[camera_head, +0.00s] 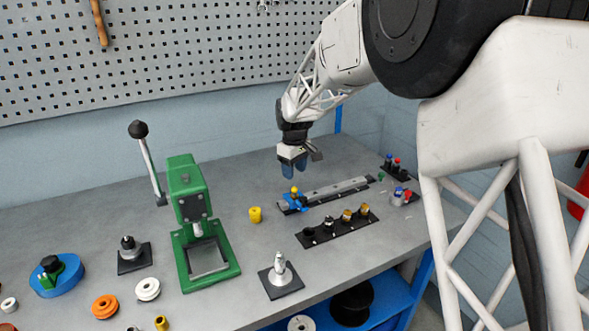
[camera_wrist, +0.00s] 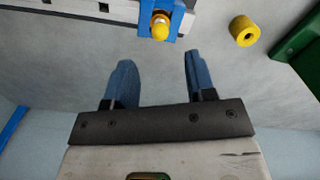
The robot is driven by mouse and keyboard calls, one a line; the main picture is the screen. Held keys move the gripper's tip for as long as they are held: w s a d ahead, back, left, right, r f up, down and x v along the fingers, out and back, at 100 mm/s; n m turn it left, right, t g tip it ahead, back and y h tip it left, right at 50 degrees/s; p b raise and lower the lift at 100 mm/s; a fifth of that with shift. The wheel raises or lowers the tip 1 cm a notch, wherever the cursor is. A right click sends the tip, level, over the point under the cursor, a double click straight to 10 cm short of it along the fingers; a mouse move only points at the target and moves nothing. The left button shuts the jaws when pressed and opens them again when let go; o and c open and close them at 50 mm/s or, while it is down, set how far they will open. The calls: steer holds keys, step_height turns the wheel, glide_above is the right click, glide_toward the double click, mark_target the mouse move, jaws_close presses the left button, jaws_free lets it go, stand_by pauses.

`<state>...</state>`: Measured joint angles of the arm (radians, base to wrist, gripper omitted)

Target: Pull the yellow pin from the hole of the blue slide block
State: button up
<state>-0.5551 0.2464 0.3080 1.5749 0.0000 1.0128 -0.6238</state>
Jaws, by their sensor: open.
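The blue slide block (camera_head: 293,203) sits at the left end of a grey rail (camera_head: 335,190) on the bench. The yellow pin (camera_head: 294,189) stands in it with its round head on top. In the wrist view the yellow pin (camera_wrist: 160,27) shows at the top, in the blue slide block (camera_wrist: 172,8). My gripper (camera_head: 294,170) is open and empty above the slide block, its blue fingers pointing down. In the wrist view my gripper's fingertips (camera_wrist: 157,62) are spread, and the pin lies beyond them, apart from both.
A yellow cylinder (camera_head: 255,214) stands left of the block; it also shows in the wrist view (camera_wrist: 243,31). A green press (camera_head: 196,215) stands further left. A black strip (camera_head: 338,228) with several small parts lies in front of the rail.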

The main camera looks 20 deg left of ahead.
mark_target(294, 187)
steer(key=shift+f, duration=3.9)
jaws_close()
steer(key=shift+r, duration=2.35)
steer(key=shift+r, duration=1.9)
steer(key=shift+w+d, duration=0.1)
